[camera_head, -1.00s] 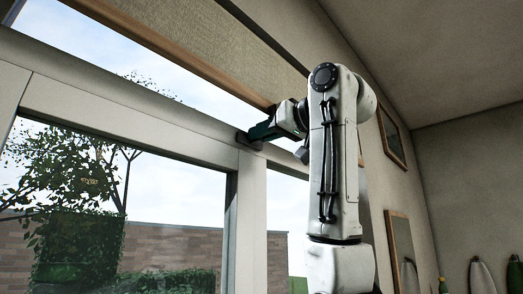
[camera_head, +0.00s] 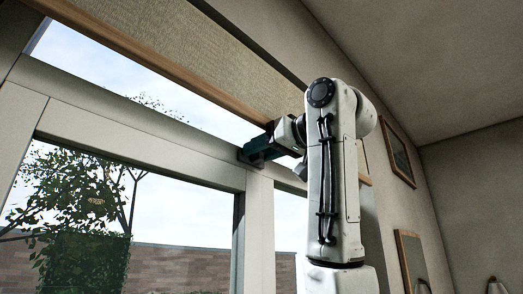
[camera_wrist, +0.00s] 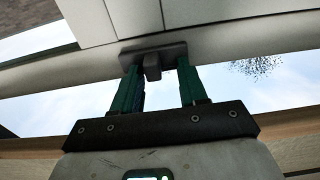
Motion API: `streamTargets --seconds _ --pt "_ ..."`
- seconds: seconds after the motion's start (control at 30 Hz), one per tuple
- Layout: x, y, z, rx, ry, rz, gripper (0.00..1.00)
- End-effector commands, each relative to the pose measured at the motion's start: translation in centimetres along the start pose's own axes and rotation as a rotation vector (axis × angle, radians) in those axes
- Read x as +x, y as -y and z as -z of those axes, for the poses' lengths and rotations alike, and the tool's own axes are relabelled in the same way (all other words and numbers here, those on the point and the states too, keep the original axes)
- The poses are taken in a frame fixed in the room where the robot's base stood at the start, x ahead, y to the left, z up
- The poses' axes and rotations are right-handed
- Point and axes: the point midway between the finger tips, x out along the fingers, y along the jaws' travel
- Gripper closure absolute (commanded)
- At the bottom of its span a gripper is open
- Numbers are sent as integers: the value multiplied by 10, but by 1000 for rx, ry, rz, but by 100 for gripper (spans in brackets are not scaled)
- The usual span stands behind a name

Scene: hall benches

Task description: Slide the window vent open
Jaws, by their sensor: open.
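The window vent's dark grey slide piece shows in the wrist view as a flat plate (camera_wrist: 170,51) on the pale window frame, with a small knob (camera_wrist: 152,68) sticking out of it. My gripper (camera_wrist: 159,72) is open, with one green finger on each side of the knob. Gaps show between the knob and the fingers; I cannot tell whether the tips touch the plate. In the head view my gripper (camera_head: 258,150) is at the frame's upper rail, where the post meets it. The slide piece is mostly hidden there by the gripper.
A wooden bar (camera_head: 150,57) edges a beige blind (camera_head: 225,60) just above my gripper. Large glass panes (camera_head: 185,220) lie below the rail (camera_head: 150,150). A framed picture (camera_head: 397,150) hangs on the wall to the right of my arm.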

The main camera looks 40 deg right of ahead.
Motion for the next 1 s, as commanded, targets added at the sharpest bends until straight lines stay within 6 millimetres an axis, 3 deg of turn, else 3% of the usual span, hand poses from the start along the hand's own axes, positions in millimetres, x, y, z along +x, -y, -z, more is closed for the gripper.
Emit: streamTargets --seconds 0.17,0.5,0.7,1.0 --pt "-10 0 -1 0 -2 -1 57" --pt "-72 0 -3 -1 -4 -1 57" --pt "-99 1 -2 -1 -1 1 57" --pt "-108 1 0 0 1 1 57"
